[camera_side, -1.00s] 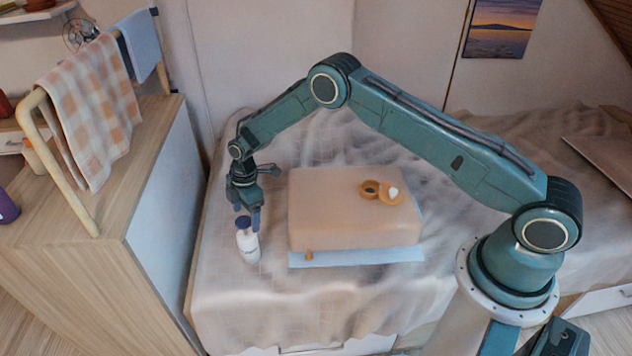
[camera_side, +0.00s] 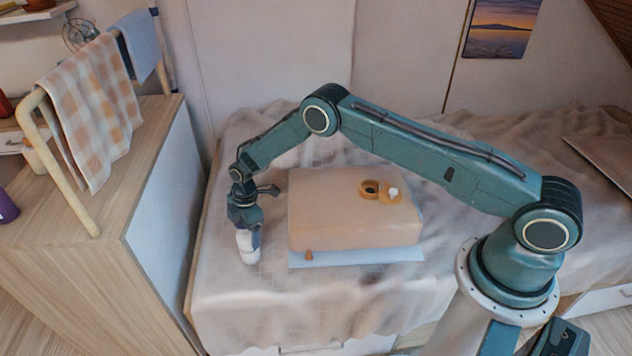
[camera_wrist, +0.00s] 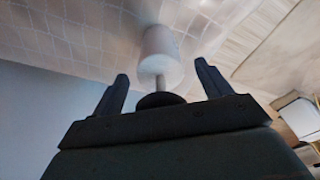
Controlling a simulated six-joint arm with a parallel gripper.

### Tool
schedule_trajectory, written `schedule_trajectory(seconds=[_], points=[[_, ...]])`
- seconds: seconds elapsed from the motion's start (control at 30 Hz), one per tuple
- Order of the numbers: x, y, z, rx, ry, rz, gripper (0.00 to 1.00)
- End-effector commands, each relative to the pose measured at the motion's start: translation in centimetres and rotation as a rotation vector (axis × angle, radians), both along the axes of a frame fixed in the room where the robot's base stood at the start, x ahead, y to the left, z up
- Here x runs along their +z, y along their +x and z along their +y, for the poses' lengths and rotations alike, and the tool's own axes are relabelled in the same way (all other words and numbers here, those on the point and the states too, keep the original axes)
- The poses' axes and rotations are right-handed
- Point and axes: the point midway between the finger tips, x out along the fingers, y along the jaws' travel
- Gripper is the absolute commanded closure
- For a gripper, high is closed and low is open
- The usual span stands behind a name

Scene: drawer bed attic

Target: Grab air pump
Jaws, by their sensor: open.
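The air pump, a white bottle-shaped body (camera_side: 248,252), stands on the bed at the left of the peach-coloured block. In the wrist view its white body (camera_wrist: 161,58) shows with a thin rod and a dark round top (camera_wrist: 160,100). My gripper (camera_side: 246,226) is right over the pump, pointing down, and hides its upper part in the side view. In the wrist view my gripper (camera_wrist: 161,82) is open, with one finger on each side of the pump's rod and top. I see gaps between the fingers and the pump.
The peach block (camera_side: 330,222) sits on a light blue sheet to the right, with an orange ring piece (camera_side: 371,190) on top. The wooden cabinet (camera_side: 110,180) stands to the left. The bed's front part (camera_side: 300,310) is clear.

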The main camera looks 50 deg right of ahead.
Motion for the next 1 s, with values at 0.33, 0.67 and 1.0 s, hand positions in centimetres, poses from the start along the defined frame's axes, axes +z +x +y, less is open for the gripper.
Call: schedule_trajectory(seconds=[0.33, 0.67, 1.0], points=[[-0.83, 0.02, 0.11, 0.0, 0.0, -0.001, 0.23], [-0.81, 0.01, 0.1, 0.0, 0.0, 0.0, 0.25], [-0.78, 0.04, 0.11, 0.0, 0.0, -0.001, 0.88]])
